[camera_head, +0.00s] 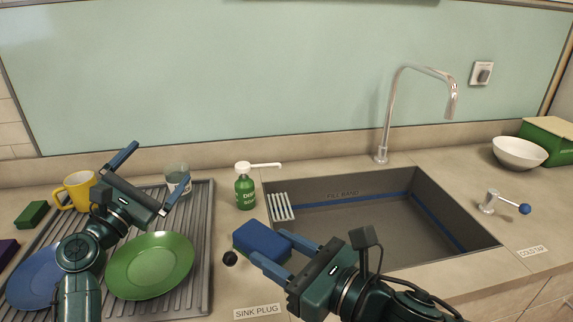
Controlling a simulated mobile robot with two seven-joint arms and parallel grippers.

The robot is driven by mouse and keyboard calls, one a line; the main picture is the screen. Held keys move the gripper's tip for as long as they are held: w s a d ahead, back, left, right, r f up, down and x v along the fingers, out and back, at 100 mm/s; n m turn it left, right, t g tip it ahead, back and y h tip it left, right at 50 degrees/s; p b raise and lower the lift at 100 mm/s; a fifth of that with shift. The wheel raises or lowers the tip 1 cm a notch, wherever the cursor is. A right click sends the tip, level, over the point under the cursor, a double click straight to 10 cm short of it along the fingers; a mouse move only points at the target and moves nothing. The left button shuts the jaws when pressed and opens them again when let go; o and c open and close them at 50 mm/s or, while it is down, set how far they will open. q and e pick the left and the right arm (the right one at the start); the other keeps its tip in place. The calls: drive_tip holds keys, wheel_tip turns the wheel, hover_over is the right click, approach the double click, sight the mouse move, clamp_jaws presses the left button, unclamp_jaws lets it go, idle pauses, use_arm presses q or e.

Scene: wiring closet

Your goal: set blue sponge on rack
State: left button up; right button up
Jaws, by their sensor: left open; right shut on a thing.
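The blue sponge (262,240) is at the left front corner of the sink, between the fingertips of my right gripper (271,246), which is shut on it. I cannot tell whether the sponge touches the counter. A small pale slatted rack (281,207) lies at the sink's left end, just behind the sponge. A larger grey ribbed drainer (203,255) is on the left, holding dishes. My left gripper (152,168) is open and empty above the drainer, its fingers spread wide.
A green soap bottle (245,190) stands left of the slatted rack. A green plate (151,265), blue plate (38,277), yellow mug (76,190) and glass (177,178) crowd the left. A black plug (230,258) lies beside the sponge. The sink (390,240) looks empty.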

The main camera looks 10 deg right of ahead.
use_arm(q)
drive_tip(key=a+r+t+h, duration=0.1)
drive_tip(key=a+r+h, duration=0.3)
drive_tip(key=r, duration=0.5)
drive_tip(key=d+r+m+g+h, duration=0.55)
drive_tip(key=d+m+g, duration=0.2)
drive_tip(key=d, duration=0.35)
drive_tip(key=s+d+m+g+y, duration=0.3)
drive_tip(key=s+d+m+g, duration=0.6)
drive_tip(key=d, duration=0.5)
drive_tip(key=s+d+m+g+y, duration=0.3)
drive_tip(key=s+d+m+g, duration=0.65)
drive_tip(key=d, duration=0.45)
drive_tip(key=s+d+f+m+y, duration=0.3)
drive_tip(key=s+f+y, duration=0.1)
drive_tip(key=s+y, duration=0.1)
drive_tip(key=m+t+y, duration=0.4)
drive_tip(key=t+y, duration=0.1)
drive_tip(key=y, duration=0.9)
approach(264, 237)
drive_tip(key=x, duration=1)
drive_tip(key=shift+f, duration=0.2)
